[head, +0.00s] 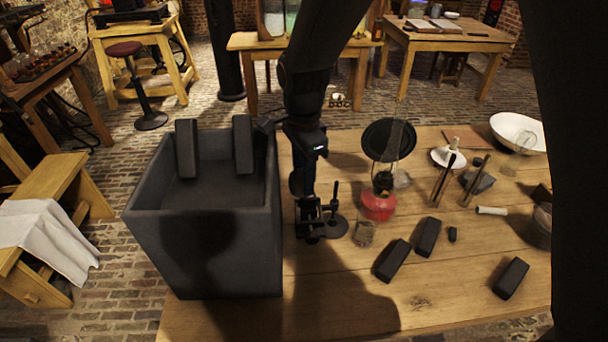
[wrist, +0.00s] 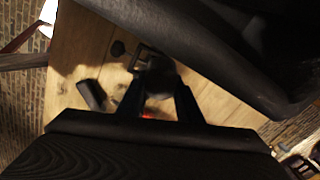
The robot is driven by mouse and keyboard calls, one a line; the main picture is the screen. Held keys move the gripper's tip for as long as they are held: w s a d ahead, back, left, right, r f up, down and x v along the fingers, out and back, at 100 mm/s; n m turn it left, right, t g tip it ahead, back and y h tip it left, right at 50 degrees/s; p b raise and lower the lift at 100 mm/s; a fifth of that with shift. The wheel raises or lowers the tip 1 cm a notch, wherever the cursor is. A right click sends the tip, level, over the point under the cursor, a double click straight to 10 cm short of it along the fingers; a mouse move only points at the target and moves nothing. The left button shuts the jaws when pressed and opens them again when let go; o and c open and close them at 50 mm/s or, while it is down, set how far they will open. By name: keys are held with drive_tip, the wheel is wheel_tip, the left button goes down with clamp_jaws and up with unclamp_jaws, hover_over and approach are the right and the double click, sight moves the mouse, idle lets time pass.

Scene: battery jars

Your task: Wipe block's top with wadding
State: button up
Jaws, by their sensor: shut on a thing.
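My gripper (head: 310,226) points down at the table just right of the large black box. In the wrist view its two fingers (wrist: 158,94) are shut on a dark grey, rounded lump (wrist: 164,80), which looks like the wadding; blur and shadow hide its details. Black blocks (head: 392,260), (head: 428,236) and (head: 511,278) lie on the table to the right, apart from my gripper. One black block also shows in the wrist view (wrist: 92,95). I cannot tell which block the task means.
The black box (head: 205,240) stands close on the left. A red lamp (head: 378,204) with a dark round disc and a small glass jar (head: 363,234) stand close on the right. A white bowl (head: 518,131) and a white roll (head: 490,210) lie farther right.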

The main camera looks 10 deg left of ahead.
drive_tip(key=shift+f+b, duration=0.3)
drive_tip(key=shift+f, duration=0.65)
idle(0.6)
drive_tip(key=shift+d, duration=0.1)
drive_tip(key=shift+w+d+r+p, duration=0.1)
drive_tip(key=shift+w+d+p, duration=0.15)
drive_tip(key=shift+d, duration=0.65)
drive_tip(key=shift+w+d+r+p, duration=0.15)
drive_tip(key=shift+d+p, duration=0.2)
drive_tip(key=shift+d, duration=0.5)
drive_tip(key=shift+d+f, duration=0.1)
drive_tip(key=shift+f, duration=0.15)
drive_tip(key=shift+s+a+f+p, duration=0.1)
drive_tip(key=shift+s+a+p, duration=0.1)
drive_tip(key=shift+a, duration=0.45)
drive_tip(key=shift+s+a+f+p, duration=0.15)
drive_tip(key=shift+a+p, duration=0.1)
drive_tip(key=shift+a, duration=0.45)
drive_tip(key=shift+s+a+f+p, duration=0.1)
drive_tip(key=shift+s+a+p, duration=0.1)
drive_tip(key=shift+a, duration=0.45)
clamp_jaws()
